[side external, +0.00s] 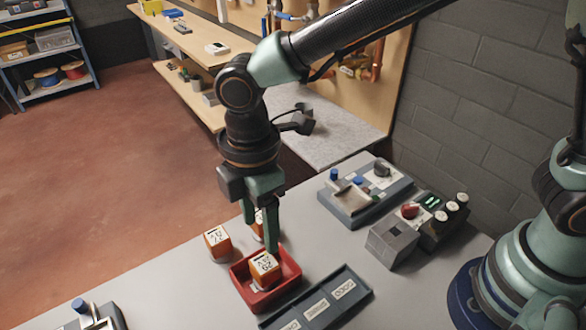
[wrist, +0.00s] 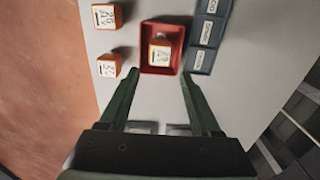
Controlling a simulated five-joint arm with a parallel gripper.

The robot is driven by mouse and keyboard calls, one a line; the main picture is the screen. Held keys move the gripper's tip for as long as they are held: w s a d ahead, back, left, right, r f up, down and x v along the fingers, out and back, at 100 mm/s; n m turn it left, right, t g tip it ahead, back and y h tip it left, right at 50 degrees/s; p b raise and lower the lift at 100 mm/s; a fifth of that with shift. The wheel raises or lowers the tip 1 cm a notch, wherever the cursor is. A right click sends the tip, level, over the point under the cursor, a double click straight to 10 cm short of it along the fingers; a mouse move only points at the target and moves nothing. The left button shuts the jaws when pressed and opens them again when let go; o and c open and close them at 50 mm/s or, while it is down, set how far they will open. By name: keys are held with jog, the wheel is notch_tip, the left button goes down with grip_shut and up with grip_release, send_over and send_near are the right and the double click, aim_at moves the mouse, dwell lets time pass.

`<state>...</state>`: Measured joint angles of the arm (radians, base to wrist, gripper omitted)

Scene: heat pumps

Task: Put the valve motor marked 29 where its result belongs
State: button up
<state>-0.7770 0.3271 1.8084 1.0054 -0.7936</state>
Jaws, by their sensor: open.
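An orange valve motor with a white label (side external: 264,266) sits in a small red tray (side external: 289,291). Its label seems to read 29, though the print is small. In the wrist view this motor (wrist: 160,51) lies inside the red tray (wrist: 174,29), beyond my fingertips. My gripper (side external: 260,238) is open and empty, pointing down just above the tray. In the wrist view its fingers (wrist: 159,76) are spread, with nothing between them. A dark tray (side external: 328,316) with several labelled compartments lies right of the red tray; the wrist view shows it too (wrist: 215,43).
Two other orange motors stand left of the red tray in the wrist view, one farther (wrist: 106,16) and one nearer (wrist: 109,65). A device with blue knobs (side external: 350,210) and a grey box (side external: 392,245) stand toward the wall. Another device (side external: 97,318) is at the lower left.

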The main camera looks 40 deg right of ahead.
jog(key=d+r+m+t, duration=0.2)
jog(key=d+r+m, duration=0.3)
jog(key=d+m, duration=0.4)
jog(key=s+d+r+m+t, duration=0.1)
jog(key=d+r+m+t, duration=0.2)
jog(key=d+m, duration=0.6)
jog(key=d+r, duration=0.2)
jog(key=d, duration=0.9)
jog(key=shift+r+t, duration=0.2)
jog(key=shift+t, duration=0.1)
